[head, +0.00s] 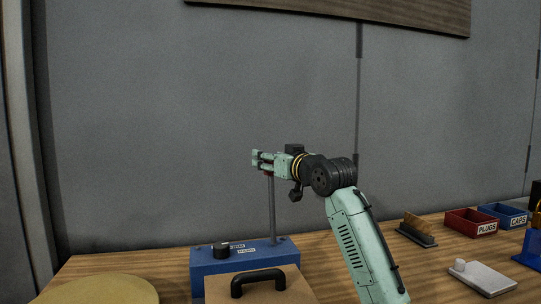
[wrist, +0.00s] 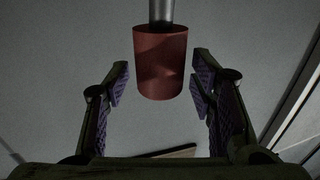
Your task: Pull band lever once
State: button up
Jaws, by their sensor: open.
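The band lever is an upright grey rod (head: 271,210) rising from a blue box (head: 245,260). Its red knob shows as a small sliver under my gripper in the head view and as a red cylinder (wrist: 160,58) in the wrist view, with the grey rod (wrist: 161,12) beyond it. My gripper (head: 257,160) is at the top of the lever. Its jaws (wrist: 158,82) are open, with one finger on each side of the knob's near end. Gaps show on both sides, so the fingers are apart from the knob.
A black dial (head: 221,250) sits on the blue box. A brown box with a black handle (head: 258,280) stands in front of it, and a round tan board (head: 98,291) lies left. Red (head: 470,222) and blue (head: 504,213) bins stand right. A grey wall is behind.

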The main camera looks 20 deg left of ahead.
grip_shut()
dwell(0.8)
